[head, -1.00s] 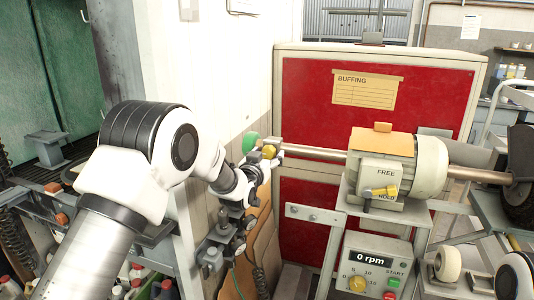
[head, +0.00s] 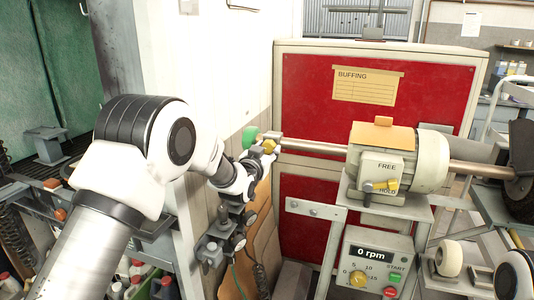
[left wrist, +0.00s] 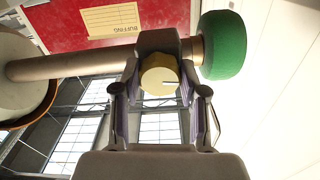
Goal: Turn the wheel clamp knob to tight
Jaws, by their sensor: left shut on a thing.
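The yellow wheel clamp knob (head: 268,146) sits at the left end of the motor shaft (head: 315,147), beside a green wheel (head: 250,137). In the left wrist view the round knob (left wrist: 159,75) shows a dark line on its face, pointing right, with the green wheel (left wrist: 223,45) at its upper right. My left gripper (left wrist: 160,92) is shut on the knob, one finger on each side. In the head view the gripper (head: 258,160) partly covers the clamp. My right gripper is not in view.
The buffing motor (head: 385,160) with its FREE/HOLD lever (head: 380,186) stands to the right of the clamp. Below is a control box (head: 374,264) reading 0 rpm. A red panel (head: 310,95) stands behind, and a white wall lies left of it.

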